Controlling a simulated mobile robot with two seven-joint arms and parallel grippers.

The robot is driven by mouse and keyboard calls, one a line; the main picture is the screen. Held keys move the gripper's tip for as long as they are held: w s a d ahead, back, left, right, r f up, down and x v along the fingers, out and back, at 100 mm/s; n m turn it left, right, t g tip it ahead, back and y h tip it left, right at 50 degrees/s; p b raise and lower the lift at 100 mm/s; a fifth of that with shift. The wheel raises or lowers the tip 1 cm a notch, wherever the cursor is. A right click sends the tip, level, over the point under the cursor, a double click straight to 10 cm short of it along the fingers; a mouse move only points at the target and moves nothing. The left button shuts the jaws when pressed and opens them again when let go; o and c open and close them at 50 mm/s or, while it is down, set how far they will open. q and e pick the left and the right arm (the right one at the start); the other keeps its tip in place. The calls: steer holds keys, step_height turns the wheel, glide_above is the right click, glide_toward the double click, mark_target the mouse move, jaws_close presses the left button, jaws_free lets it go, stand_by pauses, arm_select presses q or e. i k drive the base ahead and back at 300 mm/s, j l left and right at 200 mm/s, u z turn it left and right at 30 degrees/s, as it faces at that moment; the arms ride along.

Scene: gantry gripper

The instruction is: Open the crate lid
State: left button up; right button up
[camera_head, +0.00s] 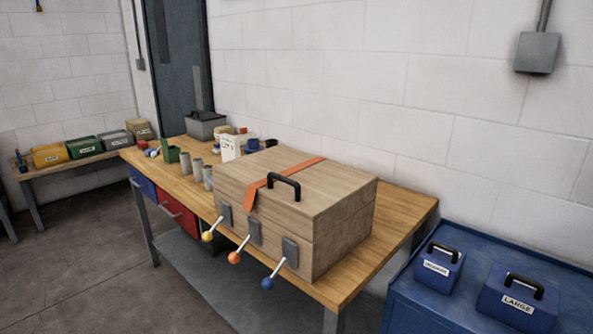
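A wooden crate (331,225) stands on the workbench in the head view. Its lid (330,183) looks shut. A black handle (284,184) stands up on the lid, and an orange strap (262,185) runs across the top and down the front. Three dark plates on the crate's front carry levers with ball knobs: yellow (207,236), orange (234,257) and blue (267,283). All three levers slant down and to the left. Neither of my grippers shows.
The wooden workbench (399,226) has grey cylinders (197,169), a green item and a grey toolbox (206,126) left of the crate. A blue cabinet (420,310) at right carries two blue handled boxes (517,299). Coloured bins stand on a far-left table. The floor in front is clear.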

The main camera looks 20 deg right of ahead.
mark_target(309, 195)
steer(key=z, duration=0.75)
steer(key=i+j+z, duration=0.15)
steer(key=z, duration=0.15)
steer(key=i+j+z, duration=0.15)
steer(key=j+z, duration=0.5)
steer(key=i+j+z, duration=0.15)
steer(key=j, duration=0.45)
steer(key=j+z, duration=0.15)
steer(key=j, duration=0.45)
steer(key=i+j, duration=0.1)
steer(key=j, duration=0.9)
steer(key=l, duration=0.4)
steer(key=k+l, duration=0.15)
steer(key=l, duration=0.25)
steer(key=l+u, duration=0.1)
steer(key=l, duration=0.35)
steer(key=k, duration=0.05)
